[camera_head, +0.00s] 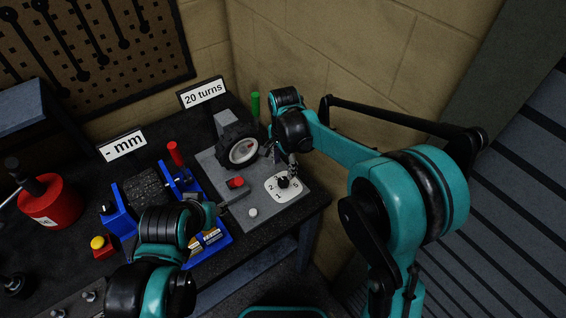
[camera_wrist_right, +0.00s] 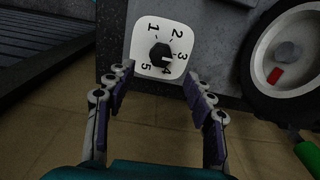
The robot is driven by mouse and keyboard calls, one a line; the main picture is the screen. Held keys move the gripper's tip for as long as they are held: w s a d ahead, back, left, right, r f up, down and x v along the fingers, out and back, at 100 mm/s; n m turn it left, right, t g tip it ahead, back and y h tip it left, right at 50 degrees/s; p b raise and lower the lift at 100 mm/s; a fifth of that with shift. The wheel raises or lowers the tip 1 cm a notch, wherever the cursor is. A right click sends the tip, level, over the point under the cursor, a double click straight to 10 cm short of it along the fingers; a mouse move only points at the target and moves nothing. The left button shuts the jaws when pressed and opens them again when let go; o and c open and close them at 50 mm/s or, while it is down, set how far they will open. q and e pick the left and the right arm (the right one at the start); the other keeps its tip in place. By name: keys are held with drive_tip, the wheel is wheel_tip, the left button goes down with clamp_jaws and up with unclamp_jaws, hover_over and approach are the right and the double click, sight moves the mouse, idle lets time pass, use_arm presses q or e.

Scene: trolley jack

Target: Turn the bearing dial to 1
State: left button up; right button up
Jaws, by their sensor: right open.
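The bearing dial is a white plate (camera_head: 272,187) with black numbers and a dark round knob (camera_head: 283,182), on the grey base at the bench's right. In the right wrist view the plate (camera_wrist_right: 143,42) shows numbers 1 to 5 around the black knob (camera_wrist_right: 159,52). A pale mark on the knob seems to point near 4. My right gripper (camera_wrist_right: 158,80) is open and empty, its fingertips either side of the plate's lower edge in that view, short of the knob; contact is not visible. My left arm (camera_head: 165,225) is over the blue fixture; its fingers are unclear.
A green post (camera_head: 255,104) rises behind. The blue fixture (camera_head: 218,240) and a red pot (camera_head: 50,203) occupy the left.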

sight(283, 180)
drive_tip(key=shift+w+a+f, duration=0.1)
drive_tip(key=shift+f, duration=0.25)
wheel_tip(283, 180, down, 7)
drive_tip(key=shift+f+b, duration=0.15)
drive_tip(key=shift+b, duration=0.75)
drive_tip(key=c, duration=1.2)
